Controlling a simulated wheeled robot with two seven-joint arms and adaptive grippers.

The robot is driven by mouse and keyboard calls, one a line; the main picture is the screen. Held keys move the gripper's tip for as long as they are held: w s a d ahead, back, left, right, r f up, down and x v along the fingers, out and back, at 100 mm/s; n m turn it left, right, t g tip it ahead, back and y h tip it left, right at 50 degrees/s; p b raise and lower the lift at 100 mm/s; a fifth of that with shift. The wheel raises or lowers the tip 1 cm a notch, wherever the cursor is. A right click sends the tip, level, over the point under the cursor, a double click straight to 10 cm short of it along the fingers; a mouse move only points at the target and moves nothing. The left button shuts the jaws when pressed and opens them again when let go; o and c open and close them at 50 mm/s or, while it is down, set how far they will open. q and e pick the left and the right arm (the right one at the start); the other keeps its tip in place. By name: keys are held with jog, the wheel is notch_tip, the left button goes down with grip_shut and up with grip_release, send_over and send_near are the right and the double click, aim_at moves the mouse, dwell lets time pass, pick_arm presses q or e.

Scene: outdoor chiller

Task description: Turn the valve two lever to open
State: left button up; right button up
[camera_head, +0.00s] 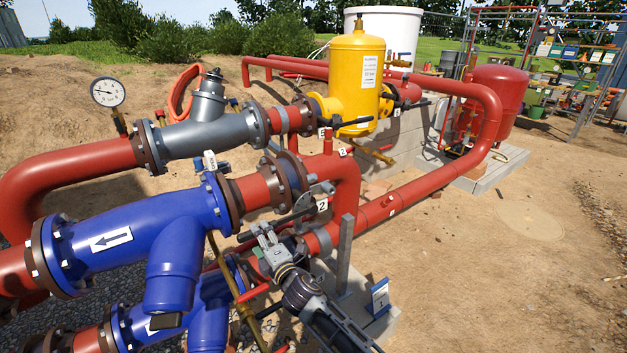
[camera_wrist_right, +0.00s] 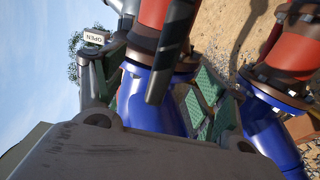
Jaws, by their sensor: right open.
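Valve two, marked by a white "2" tag (camera_head: 322,205), sits on the red pipe beside the upper blue fitting. Its dark lever (camera_head: 276,225) points left and slightly down in the head view. My right gripper (camera_head: 268,240) comes up from the lower right and is open close to the lever. In the right wrist view, the black lever (camera_wrist_right: 170,55) shows between the green-padded fingers of my right gripper (camera_wrist_right: 158,82), with the fingers apart on either side. Contact with the lever cannot be told. My left gripper is not in view.
The blue fitting (camera_head: 120,232) and red pipes crowd around the lever. A grey post (camera_head: 345,255) stands right of my right gripper. A yellow strainer (camera_head: 357,80) and gauge (camera_head: 107,92) stand farther back. A white "OPEN" tag (camera_wrist_right: 95,38) shows in the wrist view. Sandy ground lies open at right.

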jog(key=p+v, duration=0.1)
jog(key=v, duration=0.3)
jog(key=shift+s+d+p, duration=0.1)
jog(key=shift+s+p, duration=0.1)
jog(key=shift+p, duration=0.1)
jog(key=shift+s+d, duration=0.1)
dwell(0.4)
jog(key=v, duration=1.1)
jog(key=shift+s+d, duration=0.2)
jog(key=shift+s, duration=0.1)
jog(key=shift+m, duration=0.4)
